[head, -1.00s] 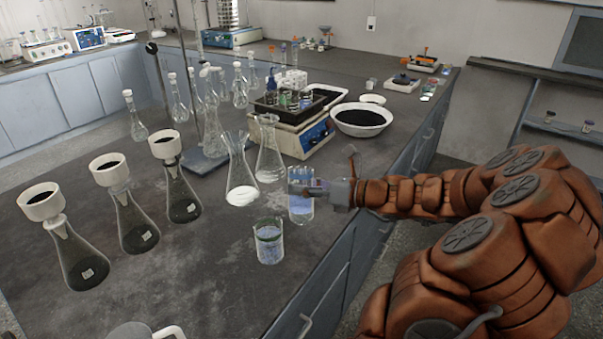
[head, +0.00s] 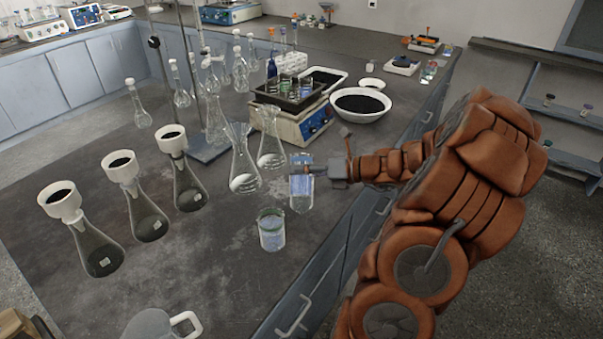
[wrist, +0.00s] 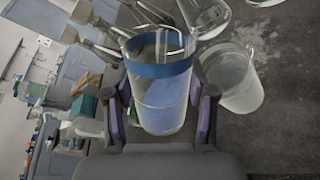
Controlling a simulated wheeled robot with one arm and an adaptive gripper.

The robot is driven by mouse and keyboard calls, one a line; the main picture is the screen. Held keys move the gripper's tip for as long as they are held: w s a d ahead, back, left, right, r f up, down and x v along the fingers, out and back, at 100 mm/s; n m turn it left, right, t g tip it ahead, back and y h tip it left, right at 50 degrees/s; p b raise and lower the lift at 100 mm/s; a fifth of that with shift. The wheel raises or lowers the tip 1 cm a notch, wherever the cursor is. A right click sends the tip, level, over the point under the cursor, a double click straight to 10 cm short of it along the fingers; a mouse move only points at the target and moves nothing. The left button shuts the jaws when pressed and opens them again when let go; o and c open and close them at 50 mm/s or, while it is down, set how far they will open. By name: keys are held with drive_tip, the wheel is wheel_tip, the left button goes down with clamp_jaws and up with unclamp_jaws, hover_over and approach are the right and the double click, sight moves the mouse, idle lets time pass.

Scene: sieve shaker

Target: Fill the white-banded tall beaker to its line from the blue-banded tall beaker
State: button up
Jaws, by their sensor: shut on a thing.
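My gripper (head: 306,171) is shut on the blue-banded tall beaker (head: 301,194), a clear glass with blue-looking contents. In the wrist view, the blue band (wrist: 160,70) circles its upper part and the fingers press on both sides. The beaker looks roughly upright in the head view; whether its base touches the bench is unclear.
Two clear flasks (head: 244,165) stand behind and left. Several dark flasks with white funnels (head: 143,212) line the left. A balance-like device (head: 303,143) and a white bowl of black material (head: 360,118) stand behind. The front bench (head: 200,265) is mostly clear; its edge lies right.

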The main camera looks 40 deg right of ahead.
drive_tip(key=shift+r+m+g+y+p, duration=0.4)
drive_tip(key=shift+r+m+g+p, duration=0.6)
drive_tip(key=shift+p, duration=1.5)
idle(2.7)
drive_tip(key=shift+w+d+f+m+p, duration=0.1)
drive_tip(key=shift+w+f+m+p, duration=0.05)
drive_tip(key=shift+f+m+p, duration=0.55)
idle(2.1)
